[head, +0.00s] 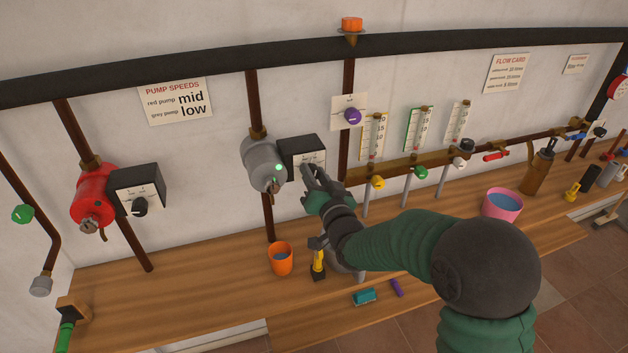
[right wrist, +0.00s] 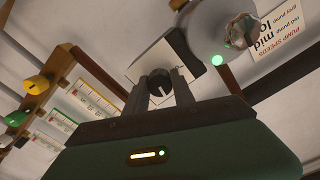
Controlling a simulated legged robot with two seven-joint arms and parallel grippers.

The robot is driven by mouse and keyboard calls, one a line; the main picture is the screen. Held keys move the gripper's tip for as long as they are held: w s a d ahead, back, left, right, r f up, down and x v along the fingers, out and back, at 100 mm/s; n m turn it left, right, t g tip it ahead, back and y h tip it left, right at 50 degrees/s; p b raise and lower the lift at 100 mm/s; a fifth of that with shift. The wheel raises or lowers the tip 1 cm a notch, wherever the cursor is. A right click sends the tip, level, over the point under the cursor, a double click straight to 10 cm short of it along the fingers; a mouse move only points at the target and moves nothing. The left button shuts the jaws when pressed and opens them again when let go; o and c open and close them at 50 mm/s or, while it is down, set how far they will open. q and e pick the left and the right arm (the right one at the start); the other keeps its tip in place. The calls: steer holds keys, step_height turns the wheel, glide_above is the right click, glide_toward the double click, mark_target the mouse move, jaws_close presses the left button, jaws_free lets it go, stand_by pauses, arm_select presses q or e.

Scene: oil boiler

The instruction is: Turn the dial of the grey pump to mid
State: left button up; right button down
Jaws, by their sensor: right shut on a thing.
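The grey pump (head: 262,160) hangs on a pipe in the middle of the wall, with a green light lit on it. Its black control box (head: 302,148) with a white face is on its right side. My right gripper (head: 309,174) is at the front of this box. In the right wrist view, the gripper's two fingers (right wrist: 161,90) are shut on the black dial (right wrist: 158,86), one on each side. The fingers and hand cover the dial in the head view, and I cannot read its setting. My left gripper is not in view.
A red pump (head: 92,196) with a similar dial box (head: 137,188) is at the left. A sign (head: 175,101) reads red pump mid, grey pump low. An orange cup (head: 280,258) and a yellow-handled tool (head: 318,264) stand on the bench (head: 190,285) below my arm.

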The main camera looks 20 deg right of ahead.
steer(key=shift+s+f+m+b, duration=0.1)
steer(key=shift+f+m+b, duration=0.35)
steer(key=shift+m, duration=0.65)
steer(key=c, duration=1.4)
jaws_free()
steer(key=shift+c, duration=0.2)
steer(key=o, duration=0.4)
steer(key=shift+w+r, duration=0.1)
steer(key=shift+w, duration=0.1)
steer(key=shift+r, duration=0.1)
steer(key=shift+s, duration=0.1)
